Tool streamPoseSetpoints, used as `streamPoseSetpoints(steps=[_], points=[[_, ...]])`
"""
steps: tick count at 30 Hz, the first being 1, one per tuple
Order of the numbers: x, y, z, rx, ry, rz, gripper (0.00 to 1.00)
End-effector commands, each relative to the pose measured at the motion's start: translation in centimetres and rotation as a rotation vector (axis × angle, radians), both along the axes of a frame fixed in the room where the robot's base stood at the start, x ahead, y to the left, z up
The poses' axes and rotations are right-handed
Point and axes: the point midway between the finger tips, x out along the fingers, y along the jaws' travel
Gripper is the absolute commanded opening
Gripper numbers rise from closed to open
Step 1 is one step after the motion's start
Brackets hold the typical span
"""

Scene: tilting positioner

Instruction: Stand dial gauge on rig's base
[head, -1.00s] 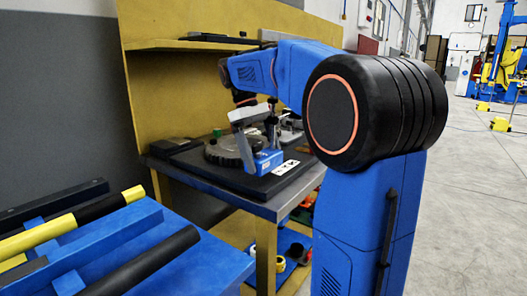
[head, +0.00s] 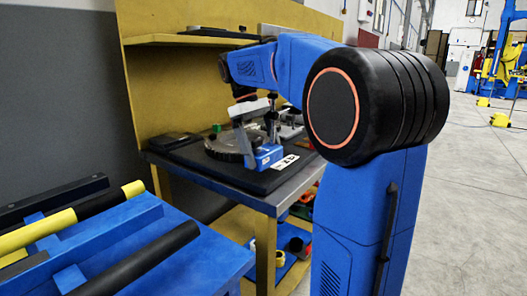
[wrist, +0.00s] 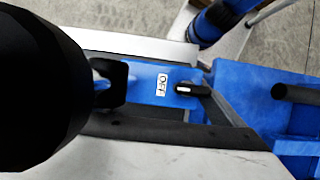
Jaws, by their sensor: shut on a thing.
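The dial gauge stand has a blue block base (head: 268,157) and a dark upright post (head: 272,122). My light grey gripper (head: 248,135) reaches down from above and is shut on the blue block. In the wrist view the block (wrist: 150,78) shows an OFF label and a black knob, between the jaws of my gripper (wrist: 155,95). A large dark round shape hides the left side there.
The rig stands on a metal-topped yellow bench (head: 265,205) with a back panel and shelf. A blue roller stand (head: 205,260) is at the lower left. Open floor lies right.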

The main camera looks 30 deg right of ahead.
Motion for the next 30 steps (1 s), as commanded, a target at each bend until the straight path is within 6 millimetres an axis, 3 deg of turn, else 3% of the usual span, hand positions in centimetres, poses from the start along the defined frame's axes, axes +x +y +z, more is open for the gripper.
streamPoseSetpoints(steps=[30], points=[[0.0, 0.0, -1.2, -0.001, -0.001, 0.000, 0.39]])
